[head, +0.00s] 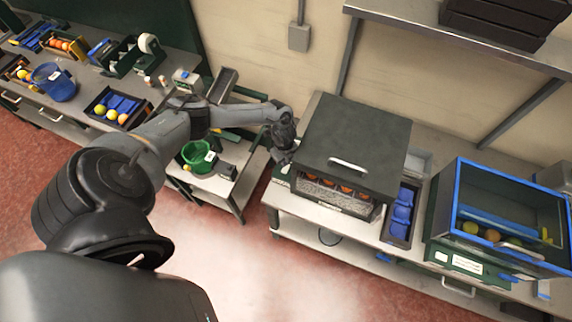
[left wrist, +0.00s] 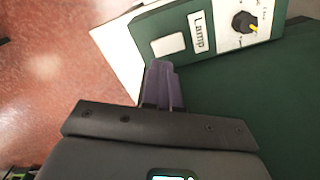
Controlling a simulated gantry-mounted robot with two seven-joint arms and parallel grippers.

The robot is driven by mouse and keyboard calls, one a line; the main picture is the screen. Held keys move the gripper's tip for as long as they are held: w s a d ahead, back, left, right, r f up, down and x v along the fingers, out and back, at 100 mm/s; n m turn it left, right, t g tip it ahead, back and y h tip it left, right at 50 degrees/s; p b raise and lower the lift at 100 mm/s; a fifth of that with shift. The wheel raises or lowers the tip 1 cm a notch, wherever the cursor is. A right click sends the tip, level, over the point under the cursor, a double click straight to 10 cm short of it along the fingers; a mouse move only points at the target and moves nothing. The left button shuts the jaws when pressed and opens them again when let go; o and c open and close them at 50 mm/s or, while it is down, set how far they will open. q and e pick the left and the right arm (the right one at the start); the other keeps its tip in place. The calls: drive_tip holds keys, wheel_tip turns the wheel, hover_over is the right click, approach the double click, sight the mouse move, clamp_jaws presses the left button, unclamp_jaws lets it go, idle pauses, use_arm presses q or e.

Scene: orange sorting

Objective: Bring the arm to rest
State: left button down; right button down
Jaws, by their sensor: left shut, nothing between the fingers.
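My left arm (head: 165,135) reaches in from the left of the head view, stretched over the benches. My left gripper (head: 284,156) hangs at the left side of a dark box with a handle (head: 355,130). In the left wrist view its fingers (left wrist: 162,85) are together with nothing between them. Just beyond them is a dark green panel with a white "Lamp" label (left wrist: 201,33) and a black knob with a yellow mark (left wrist: 244,22). I cannot tell whether the fingers touch the panel. My right gripper is not in view.
Oranges show in the box's open front. A blue tray (head: 401,215) and a blue-framed clear bin (head: 510,190) with fruit stand to the right. A green basket (head: 199,156) sits on a low cart at left. Red floor (head: 230,270) is clear in front.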

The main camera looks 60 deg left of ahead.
use_arm(q)
drive_tip(key=shift+r+p, duration=0.35)
drive_tip(key=shift+r, duration=0.3)
